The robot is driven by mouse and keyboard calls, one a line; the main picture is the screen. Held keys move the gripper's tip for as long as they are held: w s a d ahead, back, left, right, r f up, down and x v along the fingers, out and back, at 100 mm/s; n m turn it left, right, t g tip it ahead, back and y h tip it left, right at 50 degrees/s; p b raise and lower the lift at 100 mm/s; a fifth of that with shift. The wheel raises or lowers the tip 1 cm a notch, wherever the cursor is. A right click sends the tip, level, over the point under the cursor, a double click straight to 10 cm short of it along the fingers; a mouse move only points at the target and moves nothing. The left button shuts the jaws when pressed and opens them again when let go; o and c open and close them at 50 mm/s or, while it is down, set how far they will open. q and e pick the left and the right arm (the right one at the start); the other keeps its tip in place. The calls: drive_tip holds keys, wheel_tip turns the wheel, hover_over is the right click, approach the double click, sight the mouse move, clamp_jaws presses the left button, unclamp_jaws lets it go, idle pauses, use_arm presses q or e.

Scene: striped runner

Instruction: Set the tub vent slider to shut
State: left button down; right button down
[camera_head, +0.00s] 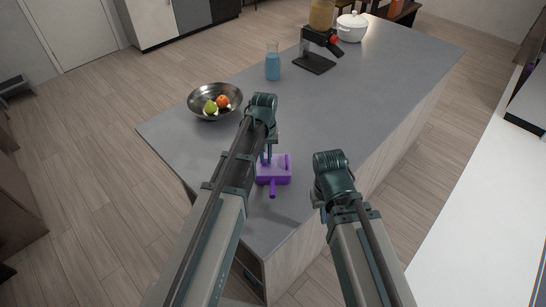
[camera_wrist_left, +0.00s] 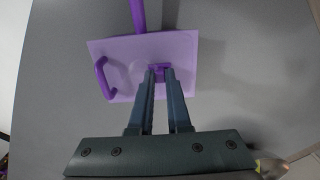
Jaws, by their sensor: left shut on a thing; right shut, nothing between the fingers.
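The purple tub (camera_head: 275,178) sits on the grey counter, partly hidden by my left arm in the head view. In the left wrist view its pale purple lid (camera_wrist_left: 185,48) fills the upper middle, with a darker curved handle (camera_wrist_left: 102,78) on the left and a dark purple bar (camera_wrist_left: 138,14) running off the top. My left gripper (camera_wrist_left: 159,74) is over the lid, its fingers shut on the small dark purple vent slider (camera_wrist_left: 158,68). The slider's far ends are partly hidden by the fingertips. My right gripper (camera_head: 323,211) is beside the counter's right edge, shut and holding nothing.
A metal bowl with fruit (camera_head: 215,101) stands at the counter's left. A blue flask (camera_head: 272,62), a black coffee machine (camera_head: 318,55) and a white pot (camera_head: 352,27) stand farther back. The counter right of the tub is clear.

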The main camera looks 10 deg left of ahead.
sight(266, 161)
use_arm(q)
drive_tip(key=c, duration=0.8)
unclamp_jaws()
drive_tip(key=shift+c, duration=0.2)
drive_tip(key=shift+r, duration=0.15)
wheel_tip(266, 161, up, 14)
drive_tip(key=p, duration=1.4)
drive_tip(key=shift+f, duration=0.2)
drive_tip(key=shift+f, duration=0.15)
drive_tip(key=s+d+f+m+b, duration=0.2)
drive_tip(key=s+d+f+b, duration=0.1)
drive_tip(key=s, duration=0.3)
drive_tip(key=s+d+f+m+b, duration=0.2)
drive_tip(key=s+d+f+b, duration=0.1)
drive_tip(key=s+f+b, duration=0.3)
drive_tip(key=s+d+f+m+y+b, duration=0.1)
drive_tip(key=s+d+f+m+b, duration=0.1)
drive_tip(key=s+f+b, duration=0.3)
drive_tip(key=shift+s+d, duration=0.3)
drive_tip(key=shift+s, duration=0.2)
drive_tip(key=shift+s+d, duration=0.25)
drive_tip(key=shift+s, duration=0.2)
